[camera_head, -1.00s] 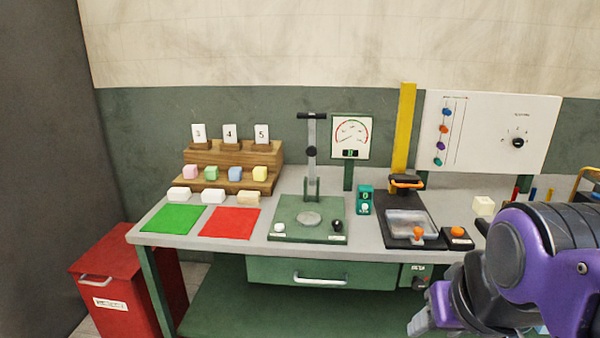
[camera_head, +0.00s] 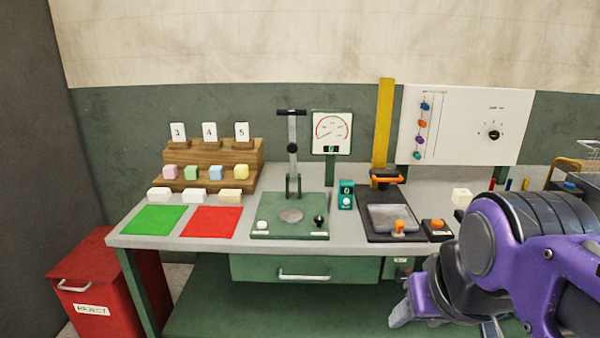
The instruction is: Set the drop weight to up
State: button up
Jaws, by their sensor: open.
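The drop weight (camera_head: 386,178) appears to be the dark block with an orange handle on the tall yellow column (camera_head: 384,120). It sits low on the column, just above a black base (camera_head: 372,228) with a clear tray (camera_head: 391,217). My gripper (camera_head: 402,312) is at the lower right, below and in front of the bench top, well short of the weight. It is open and nothing shows in it; its fingers are partly hidden by my own purple arm.
A lever press (camera_head: 290,228) with a gauge (camera_head: 332,132) stands left of the column. An orange button box (camera_head: 437,230) is right of the tray. A white panel (camera_head: 465,125) with coloured knobs hangs behind. Foam blocks, green and red mats fill the left side.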

aim_at(384, 175)
jog(key=i+l, duration=0.75)
jog(key=k+j+u, duration=0.1)
jog(key=j+u, duration=0.15)
jog(key=i+l+z, duration=0.25)
jog(key=k+l, duration=0.05)
